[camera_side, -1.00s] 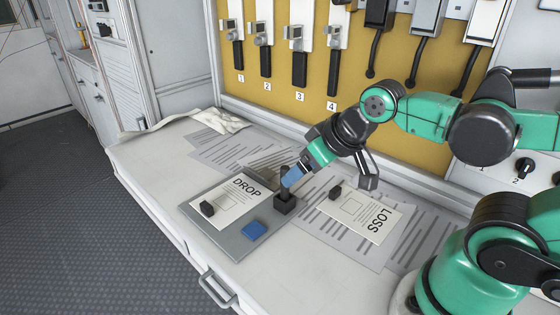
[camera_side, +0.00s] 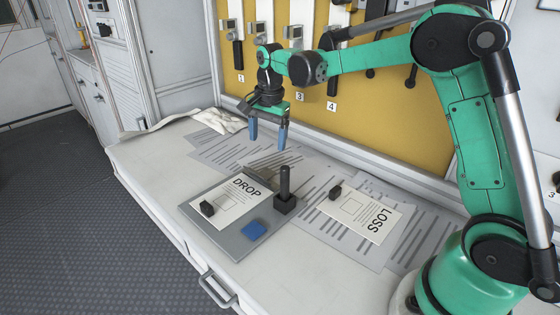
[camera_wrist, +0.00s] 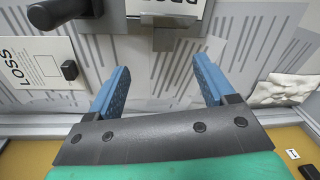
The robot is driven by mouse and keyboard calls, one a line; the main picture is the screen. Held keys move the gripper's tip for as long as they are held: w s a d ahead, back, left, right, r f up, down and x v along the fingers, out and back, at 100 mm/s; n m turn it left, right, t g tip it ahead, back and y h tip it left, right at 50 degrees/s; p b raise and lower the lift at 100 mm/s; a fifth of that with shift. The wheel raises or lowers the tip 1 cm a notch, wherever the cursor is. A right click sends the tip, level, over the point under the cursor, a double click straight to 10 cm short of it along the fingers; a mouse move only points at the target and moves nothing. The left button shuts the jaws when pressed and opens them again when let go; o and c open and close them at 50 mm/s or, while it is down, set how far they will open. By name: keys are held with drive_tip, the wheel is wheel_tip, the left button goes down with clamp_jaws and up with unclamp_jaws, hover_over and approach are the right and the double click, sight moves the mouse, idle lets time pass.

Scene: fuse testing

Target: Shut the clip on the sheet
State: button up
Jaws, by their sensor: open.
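The DROP sheet (camera_side: 228,205) lies on a grey board (camera_side: 232,247); part of it shows at the top of the wrist view (camera_wrist: 178,6). At the board's far edge is a small brownish-grey flap (camera_side: 264,174), which seems to be the clip; a dark piece shows there in the wrist view (camera_wrist: 163,38). I cannot tell whether it is shut. My gripper (camera_side: 267,143) points down, open and empty, above the papers beyond the board. Its blue fingers are spread apart in the wrist view (camera_wrist: 160,75), with the clip between and beyond their tips.
A black upright post (camera_side: 285,185) on a square base stands at the board's right corner. A black block (camera_side: 207,209) and blue pad (camera_side: 253,230) sit on the board. The LOSS sheet (camera_side: 365,215) with a black knob (camera_side: 336,192) lies right. A crumpled cloth (camera_side: 213,121) lies back left.

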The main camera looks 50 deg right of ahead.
sight(268, 172)
drive_tip(key=f+m, duration=0.1)
drive_tip(key=w+d+f+m, duration=0.1)
drive_tip(key=f+g, duration=0.1)
drive_tip(key=shift+w+d+f+m, duration=0.3)
drive_tip(key=shift+w+f+m, duration=0.05)
drive_tip(key=shift+m, duration=0.05)
drive_tip(key=shift+f, duration=2.9)
clamp_jaws()
